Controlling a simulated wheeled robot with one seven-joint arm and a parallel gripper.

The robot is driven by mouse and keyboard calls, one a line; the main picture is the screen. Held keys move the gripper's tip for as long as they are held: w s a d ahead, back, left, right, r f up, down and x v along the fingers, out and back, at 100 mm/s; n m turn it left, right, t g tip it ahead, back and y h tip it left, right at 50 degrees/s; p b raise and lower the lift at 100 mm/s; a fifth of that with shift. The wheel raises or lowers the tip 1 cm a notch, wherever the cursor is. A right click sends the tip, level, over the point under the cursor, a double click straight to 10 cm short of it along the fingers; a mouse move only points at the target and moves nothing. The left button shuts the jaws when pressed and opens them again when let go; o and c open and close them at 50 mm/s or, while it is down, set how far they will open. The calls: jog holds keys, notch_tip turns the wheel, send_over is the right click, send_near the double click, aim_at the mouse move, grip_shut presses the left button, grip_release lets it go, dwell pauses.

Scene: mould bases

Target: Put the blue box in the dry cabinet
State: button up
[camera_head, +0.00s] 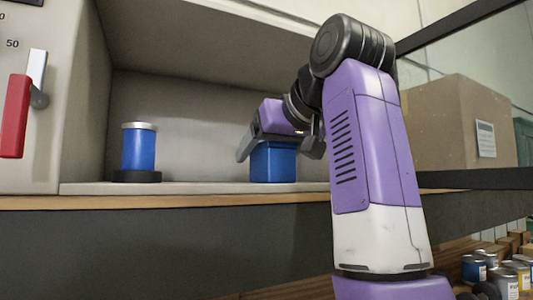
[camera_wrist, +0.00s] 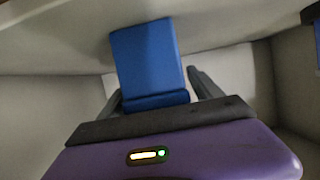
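The blue box (camera_head: 273,163) stands on the floor of the open, light grey dry cabinet (camera_head: 205,188), right of the middle. My gripper (camera_head: 277,153) is inside the cabinet, at the box's top, with one finger on each side. In the wrist view the box (camera_wrist: 147,60) lies between the two spread fingers (camera_wrist: 155,88). A gap shows between the right finger and the box, so the gripper looks open. The box appears to rest on the cabinet floor. Its right side is partly hidden near my arm in the head view.
A blue can with a silver lid (camera_head: 139,148) stands on a dark round base at the cabinet's left. A red handle (camera_head: 15,117) is on the cabinet's left front. A cardboard box (camera_head: 450,125) and several cans (camera_head: 500,275) are at the right.

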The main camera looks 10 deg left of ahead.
jog(key=shift+r, duration=0.15)
jog(key=shift+s+d, duration=0.15)
jog(key=b+v, duration=0.5)
jog(key=v, duration=0.5)
jog(key=shift+s+d, duration=0.1)
jog(key=shift+d, duration=0.05)
jog(key=shift+s+d+r, duration=0.25)
jog(key=shift+s+r, duration=0.05)
jog(key=shift+s, duration=0.15)
